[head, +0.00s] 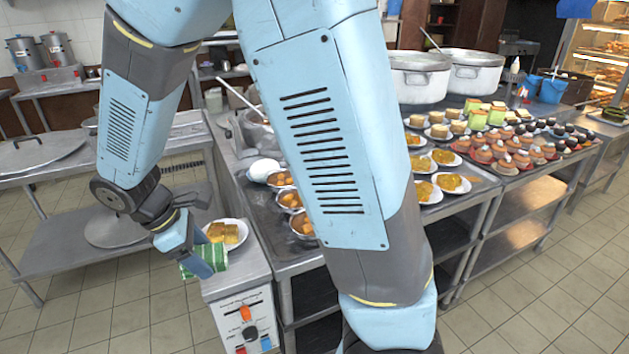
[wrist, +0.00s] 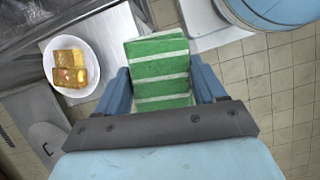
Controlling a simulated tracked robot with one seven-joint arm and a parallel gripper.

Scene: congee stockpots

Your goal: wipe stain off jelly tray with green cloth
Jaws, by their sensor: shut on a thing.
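The green cloth (wrist: 160,72), with white stripes, is held between the fingers of my gripper (wrist: 160,95) in the wrist view. In the head view my gripper (head: 200,258) is shut on the green cloth (head: 190,270) near the left front corner of a white appliance top. Many small desserts stand on a dark tray (head: 565,160) at the far right of the counter; I cannot tell whether this is the jelly tray. No stain can be made out.
The white plate (head: 243,236) with blocks sits on the white appliance (head: 240,275), close to my gripper. Metal bowls (head: 290,200) and plates of food crowd the counter. Large stockpots (head: 474,72) stand behind. Tiled floor (head: 520,300) is clear at the right.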

